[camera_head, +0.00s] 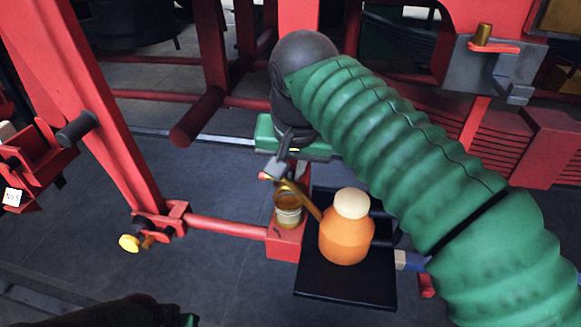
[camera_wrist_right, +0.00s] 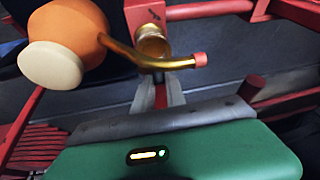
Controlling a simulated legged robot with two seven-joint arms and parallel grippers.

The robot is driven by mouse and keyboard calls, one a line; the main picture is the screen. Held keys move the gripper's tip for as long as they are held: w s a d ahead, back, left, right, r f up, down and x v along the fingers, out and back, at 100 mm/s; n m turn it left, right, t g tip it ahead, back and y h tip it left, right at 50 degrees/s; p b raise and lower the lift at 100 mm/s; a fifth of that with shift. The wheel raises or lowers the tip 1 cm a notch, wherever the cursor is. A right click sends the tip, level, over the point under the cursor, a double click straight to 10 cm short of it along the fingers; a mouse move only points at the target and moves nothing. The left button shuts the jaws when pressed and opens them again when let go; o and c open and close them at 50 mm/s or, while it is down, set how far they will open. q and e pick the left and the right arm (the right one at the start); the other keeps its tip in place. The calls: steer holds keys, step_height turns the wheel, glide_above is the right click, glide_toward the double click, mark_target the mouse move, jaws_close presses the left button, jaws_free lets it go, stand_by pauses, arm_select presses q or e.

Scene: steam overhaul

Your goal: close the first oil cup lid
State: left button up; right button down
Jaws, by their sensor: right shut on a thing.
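The oil cup (camera_head: 289,215) is a small glass-and-brass cup on a red block. In the right wrist view its brass bore (camera_wrist_right: 152,40) shows behind a curved brass spout. I cannot make out its lid clearly. My right gripper (camera_head: 272,172) is just above and left of the cup. In the wrist view its fingers (camera_wrist_right: 158,82) are close together on a small dark part under the spout, whose identity is unclear. My left gripper is not in view.
An orange oil can (camera_head: 346,240) with a cream cap stands on a black tray (camera_head: 345,290) right of the cup. Its brass spout (camera_wrist_right: 165,62), red at the tip, crosses close to my fingertips. A red bar (camera_head: 225,227) runs left to a red post (camera_head: 90,110).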

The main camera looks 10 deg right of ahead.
steer(key=f+t+b, duration=0.1)
steer(key=b, duration=0.1)
steer(key=shift+s+a+b, duration=0.1)
steer(key=shift+s+b, duration=0.2)
steer(key=shift+b, duration=0.05)
steer(key=shift+s+r, duration=0.1)
steer(key=shift+r, duration=0.05)
steer(key=shift+r+h, duration=0.15)
steer(key=shift+h, duration=0.15)
steer(key=c, duration=1.4)
jaws_free()
steer(key=shift+o, duration=0.2)
steer(key=shift+r, duration=0.1)
steer(key=p+v, duration=0.6)
steer(key=v, duration=1)
steer(key=shift+s+p, duration=0.35)
